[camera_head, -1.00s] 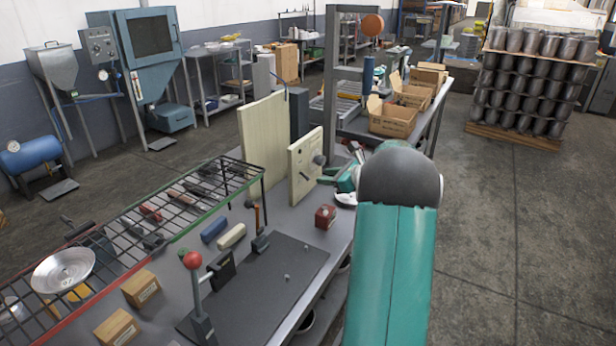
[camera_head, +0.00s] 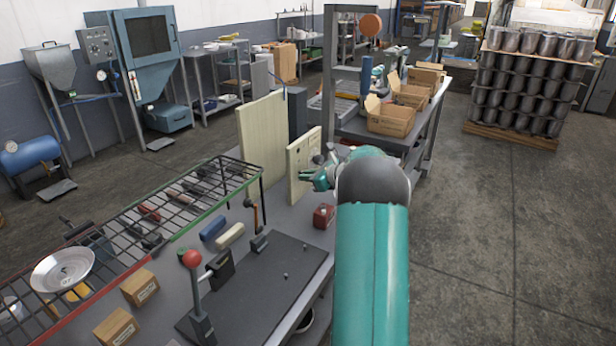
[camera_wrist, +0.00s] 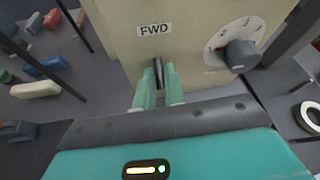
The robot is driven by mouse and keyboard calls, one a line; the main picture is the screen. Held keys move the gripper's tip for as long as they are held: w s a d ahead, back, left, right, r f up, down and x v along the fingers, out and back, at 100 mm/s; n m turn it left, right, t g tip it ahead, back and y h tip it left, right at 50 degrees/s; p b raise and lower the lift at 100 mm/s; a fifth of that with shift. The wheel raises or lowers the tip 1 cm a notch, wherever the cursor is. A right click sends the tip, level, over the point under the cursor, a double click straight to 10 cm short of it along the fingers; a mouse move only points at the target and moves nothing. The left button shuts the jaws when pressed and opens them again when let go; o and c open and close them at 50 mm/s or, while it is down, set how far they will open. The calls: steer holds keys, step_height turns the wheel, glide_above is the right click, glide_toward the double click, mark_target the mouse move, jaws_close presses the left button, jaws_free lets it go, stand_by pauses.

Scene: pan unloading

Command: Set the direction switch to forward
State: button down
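The direction switch is a dark lever (camera_wrist: 158,72) on a pale beige panel (camera_wrist: 120,43), below a label reading FWD (camera_wrist: 154,29). In the wrist view the two green fingers of my gripper (camera_wrist: 158,80) stand close on either side of the lever, with little gap visible. The lever's lower part is hidden by the fingers. In the head view my gripper (camera_head: 310,178) is at the front face of the panel (camera_head: 303,155), and the lever is hidden there.
A dark round knob (camera_wrist: 241,56) with a white dial is on the panel, right of the switch. A red block (camera_head: 323,216) lies on the bench near the panel. A wire rack (camera_head: 175,205) and a red-balled lever (camera_head: 192,259) stand at the left.

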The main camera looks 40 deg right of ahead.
steer(key=shift+r+g, duration=0.2)
steer(key=shift+g, duration=0.1)
steer(key=g, duration=0.1)
steer(key=r+g+h, duration=0.1)
steer(key=g, duration=0.3)
steer(key=shift+w+a+r+n+h, duration=0.1)
steer(key=shift+w+r+n+h, duration=0.2)
steer(key=shift+r+h, duration=0.1)
steer(key=g, duration=0.1)
steer(key=g+h, duration=0.1)
steer(key=g, duration=0.1)
steer(key=r+g, duration=0.1)
steer(key=g, duration=0.1)
steer(key=shift+w+a+r+h, duration=0.1)
steer(key=shift+w+h, duration=0.2)
steer(key=shift+w, duration=0.1)
steer(key=c, duration=1.5)
jaws_free()
